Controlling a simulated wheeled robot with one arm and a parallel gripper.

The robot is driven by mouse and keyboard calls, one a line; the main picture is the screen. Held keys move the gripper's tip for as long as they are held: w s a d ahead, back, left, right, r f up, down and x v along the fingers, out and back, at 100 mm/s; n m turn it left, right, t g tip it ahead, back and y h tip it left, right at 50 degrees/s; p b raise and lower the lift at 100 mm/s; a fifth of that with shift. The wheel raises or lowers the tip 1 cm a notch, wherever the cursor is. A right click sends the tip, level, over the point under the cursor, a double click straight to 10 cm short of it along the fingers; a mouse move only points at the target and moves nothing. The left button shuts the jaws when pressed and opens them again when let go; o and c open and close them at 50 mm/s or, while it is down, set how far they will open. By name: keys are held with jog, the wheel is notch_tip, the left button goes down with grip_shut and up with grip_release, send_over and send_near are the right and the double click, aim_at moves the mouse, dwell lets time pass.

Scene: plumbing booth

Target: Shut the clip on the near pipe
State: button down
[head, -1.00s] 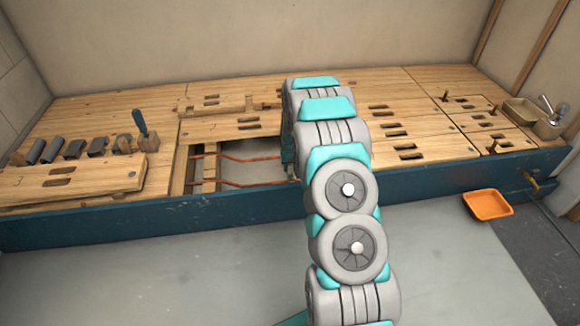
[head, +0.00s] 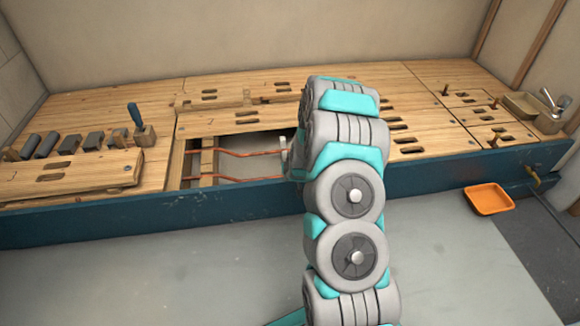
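Two copper pipes run side by side through an opening in the wooden deck in the head view. The near pipe (head: 235,179) lies close to the blue front board, and the far pipe (head: 245,153) lies behind it. The right ends of both pipes go out of sight behind my arm. I cannot make out a clip on the near pipe. A small pale piece (head: 284,152) shows at the left edge of my arm, by the far pipe; I cannot tell what it is. My gripper is hidden behind my arm links.
Several grey pieces (head: 70,144) lie in a row behind a loose board (head: 70,175). An orange tray (head: 489,199) sits at the right. Upright pegs (head: 493,103) stand on the right deck.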

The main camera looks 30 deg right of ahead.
dwell(0.3)
jog(key=c, duration=0.7)
grip_release()
jog(key=shift+p+v, duration=0.5)
jog(key=shift+v, duration=3.4)
